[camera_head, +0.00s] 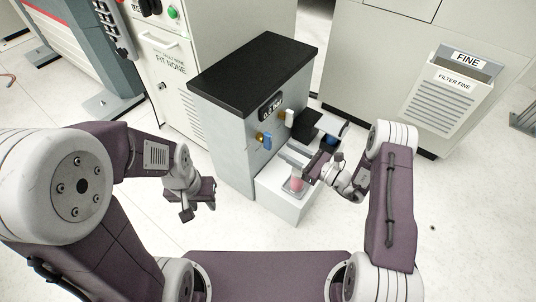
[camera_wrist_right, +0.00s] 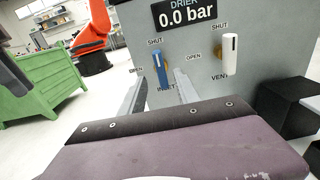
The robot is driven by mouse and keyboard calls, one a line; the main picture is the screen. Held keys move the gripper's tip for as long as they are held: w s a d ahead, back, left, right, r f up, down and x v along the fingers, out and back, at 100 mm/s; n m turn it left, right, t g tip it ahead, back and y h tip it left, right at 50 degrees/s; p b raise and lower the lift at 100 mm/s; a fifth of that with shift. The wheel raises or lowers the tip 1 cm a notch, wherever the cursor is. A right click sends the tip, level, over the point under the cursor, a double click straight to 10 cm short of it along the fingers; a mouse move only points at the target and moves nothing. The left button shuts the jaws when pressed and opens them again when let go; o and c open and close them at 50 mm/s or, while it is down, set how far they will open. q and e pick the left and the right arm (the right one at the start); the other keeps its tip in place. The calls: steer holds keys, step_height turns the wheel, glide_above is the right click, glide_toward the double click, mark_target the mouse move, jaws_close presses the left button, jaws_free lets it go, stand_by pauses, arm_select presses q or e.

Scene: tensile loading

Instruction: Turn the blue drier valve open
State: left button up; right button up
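The drier is a grey cabinet (camera_head: 232,140) with a black top and a display reading 0.0 bar (camera_wrist_right: 186,14). Its blue valve handle (camera_head: 267,141) also shows upright in the right wrist view (camera_wrist_right: 160,72), with SHUT above, OPEN to its left and INLET below. My right gripper (camera_head: 284,153) faces the panel; in the right wrist view its two pale fingers (camera_wrist_right: 159,92) are spread apart, one on each side below the blue handle, with no visible grip on it. My left gripper (camera_head: 198,205) hangs left of the cabinet, empty, its fingers apart.
A white vent handle (camera_wrist_right: 230,56) stands upright right of the blue one. A pale block (camera_head: 272,197) with a jar of pink contents (camera_head: 297,184) sits below my right gripper. A black box (camera_wrist_right: 287,108) is at the right. Floor at the left is clear.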

mark_target(271, 142)
steer(key=b+x, duration=0.4)
steer(key=x, duration=0.4)
steer(key=shift+w+a+r, duration=0.1)
steer(key=shift+w+a, duration=0.2)
steer(key=shift+a, duration=0.1)
jaws_close()
